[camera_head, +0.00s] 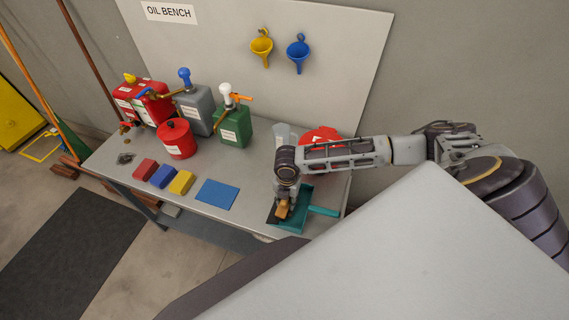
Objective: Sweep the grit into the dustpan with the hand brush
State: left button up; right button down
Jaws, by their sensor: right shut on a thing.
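The teal dustpan (303,220) lies at the right front of the grey bench, its handle (324,211) pointing right. My right gripper (284,203) reaches down over the dustpan's left part and is shut on the hand brush (282,211), of which a small orange-brown piece shows. The gripper hides most of the brush. A dark patch shows at the left side of the dustpan; I cannot tell whether it is bristles or grit. A small dark grey heap (125,158) lies at the bench's left end; I cannot tell whether it is grit. My left gripper is not in view.
Red, blue and yellow blocks and a blue cloth (217,194) lie along the bench front. A red can (176,139), a grey can (196,112) and a green can (233,128) stand behind.

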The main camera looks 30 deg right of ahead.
jog(key=shift+s+d, duration=0.45)
jog(key=shift+s, duration=0.1)
jog(key=shift+r, duration=0.2)
jog(key=shift+r, duration=2.75)
jog(key=shift+w, duration=0.1)
